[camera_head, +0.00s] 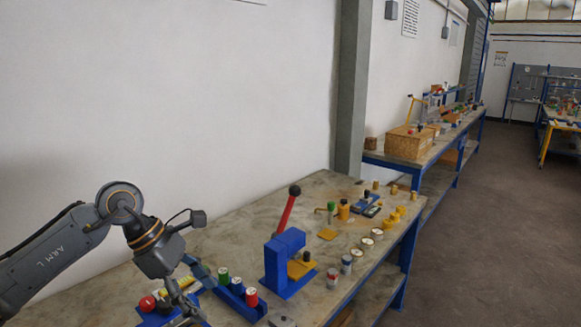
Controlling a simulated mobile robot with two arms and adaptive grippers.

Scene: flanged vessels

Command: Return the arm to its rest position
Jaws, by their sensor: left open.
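My left arm comes in from the left, bent at its elbow, over the near end of the workbench. My left gripper (187,302) points down and is open, with nothing seen between its fingers. It is over or close beside a blue holder (152,319) with a red knob (147,303); I cannot tell whether they touch. The gripper hides part of that holder. My right gripper is not in view.
A blue rack (238,298) with green and red-topped cylinders stands just right of the gripper. A blue press (283,262) with a red lever (288,210) stands beyond it. Several weights and jars line the workbench (320,195). White wall behind; open floor (480,230) at right.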

